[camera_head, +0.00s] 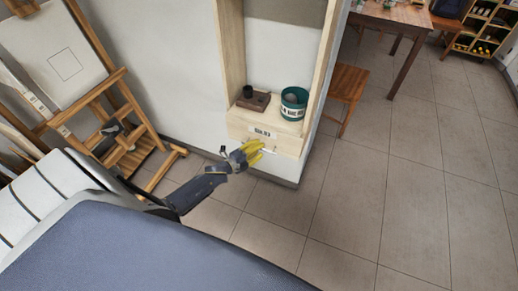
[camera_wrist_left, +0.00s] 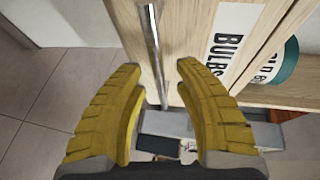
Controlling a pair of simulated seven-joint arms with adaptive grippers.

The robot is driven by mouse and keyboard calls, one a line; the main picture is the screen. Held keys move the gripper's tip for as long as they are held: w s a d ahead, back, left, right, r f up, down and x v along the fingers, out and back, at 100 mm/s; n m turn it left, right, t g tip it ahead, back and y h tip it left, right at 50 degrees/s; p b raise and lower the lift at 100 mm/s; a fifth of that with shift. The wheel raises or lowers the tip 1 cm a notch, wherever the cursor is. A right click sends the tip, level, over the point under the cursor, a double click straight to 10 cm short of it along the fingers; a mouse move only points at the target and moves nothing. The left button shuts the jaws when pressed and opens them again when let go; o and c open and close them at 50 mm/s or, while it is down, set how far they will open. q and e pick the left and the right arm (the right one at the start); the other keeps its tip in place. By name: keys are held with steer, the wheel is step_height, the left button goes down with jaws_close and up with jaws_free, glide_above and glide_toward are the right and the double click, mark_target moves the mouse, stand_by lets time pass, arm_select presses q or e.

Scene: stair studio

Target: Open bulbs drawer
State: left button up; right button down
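The bulbs drawer (camera_head: 288,143) has a pale wood front low in a wooden frame, with a printed label (camera_head: 262,132). In the left wrist view the label (camera_wrist_left: 232,40) reads "BULBS". A thin metal bar handle (camera_wrist_left: 152,50) runs along the drawer front. My left gripper (camera_head: 258,149), with yellow fingers, is at the handle in the head view. In the left wrist view its fingers (camera_wrist_left: 160,70) are spread apart, with the bar between them and a gap on each side. Whether the drawer is fully shut is hard to tell. My right gripper is not in view.
On the ledge above the drawer stand a teal can (camera_head: 294,103) and a small brown box (camera_head: 254,101) with a dark item on top. A wooden easel (camera_head: 128,105) stands to the left. A wooden chair (camera_head: 346,86) stands to the right. The tiled floor in front is clear.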

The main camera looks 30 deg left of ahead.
arm_select(q)
steer(key=shift+w+d, duration=0.1)
steer(key=shift+w, duration=0.25)
jaws_close()
stand_by(0.4)
